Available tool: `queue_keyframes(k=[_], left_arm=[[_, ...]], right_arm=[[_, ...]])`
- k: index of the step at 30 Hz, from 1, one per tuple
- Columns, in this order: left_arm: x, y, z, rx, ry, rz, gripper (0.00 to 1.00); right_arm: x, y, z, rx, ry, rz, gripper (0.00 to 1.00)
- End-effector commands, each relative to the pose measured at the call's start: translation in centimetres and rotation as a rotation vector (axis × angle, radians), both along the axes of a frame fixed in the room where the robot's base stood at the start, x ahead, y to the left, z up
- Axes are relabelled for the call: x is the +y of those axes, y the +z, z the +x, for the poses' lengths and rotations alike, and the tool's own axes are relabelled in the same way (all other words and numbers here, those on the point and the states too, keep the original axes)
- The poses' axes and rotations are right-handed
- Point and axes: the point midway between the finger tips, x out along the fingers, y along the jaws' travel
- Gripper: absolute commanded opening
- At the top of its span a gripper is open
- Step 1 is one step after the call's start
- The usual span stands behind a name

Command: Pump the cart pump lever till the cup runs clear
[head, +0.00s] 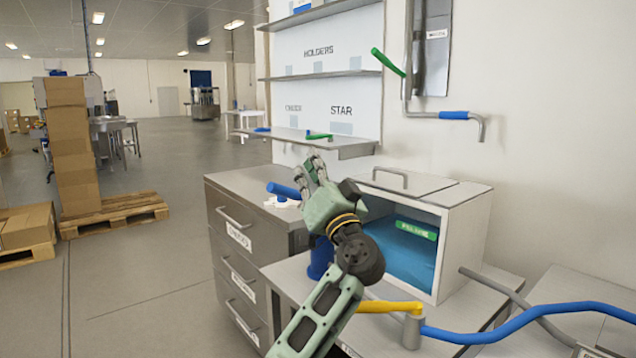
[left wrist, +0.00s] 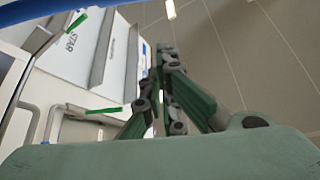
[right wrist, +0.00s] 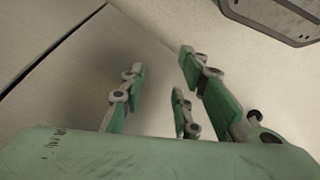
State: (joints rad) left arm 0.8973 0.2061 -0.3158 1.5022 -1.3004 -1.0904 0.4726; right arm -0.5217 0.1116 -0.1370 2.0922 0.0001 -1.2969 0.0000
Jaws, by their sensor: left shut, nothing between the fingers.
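A yellow lever (head: 390,307) joins a grey post (head: 412,330) on the cart top (head: 470,318); it looks like the pump lever. A blue hose (head: 530,322) runs from the post to the right. My left gripper (head: 314,172) is shut and empty, raised above the cart and the drawer unit, up and left of the lever. Its fingertips meet in the left wrist view (left wrist: 163,52). A blue round vessel (head: 320,257) is partly hidden behind my left arm; I cannot tell whether it is the cup. My right gripper (right wrist: 165,80) is open and empty, against a plain pale surface.
An open-fronted box (head: 465,205) with a blue inside and green label stands on the cart behind the lever. A metal drawer unit (head: 232,222) stands left of the cart, with a blue handle (head: 283,190) on top. Shelves (head: 325,75) hang above.

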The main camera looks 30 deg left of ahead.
Motion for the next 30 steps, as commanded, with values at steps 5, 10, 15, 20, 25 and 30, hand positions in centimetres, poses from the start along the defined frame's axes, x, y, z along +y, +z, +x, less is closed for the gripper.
queue_keyframes(k=[5,10,15,20,25,30], left_arm=[[2.0,-0.4,0.8,0.004,0.001,0.001,0.00],[2.6,-2.0,0.1,0.002,0.000,0.002,0.00],[2.8,-2.6,-0.1,0.001,-0.001,0.001,0.00],[2.8,-2.7,-0.1,0.000,-0.001,0.001,0.00],[2.8,-2.7,-0.1,0.000,-0.001,0.001,0.00],[2.9,-2.9,0.2,-0.001,0.001,0.000,0.00]], right_arm=[[0.0,-0.5,0.0,0.000,0.000,0.001,0.29],[0.0,-0.1,0.0,0.000,0.000,0.000,0.29],[0.0,0.1,0.1,-0.002,-0.001,0.001,0.29],[0.0,0.1,0.1,-0.002,-0.001,0.001,0.29],[0.0,0.1,0.1,-0.002,-0.001,0.000,0.29],[0.0,-0.1,0.1,-0.001,-0.002,0.000,0.29]])
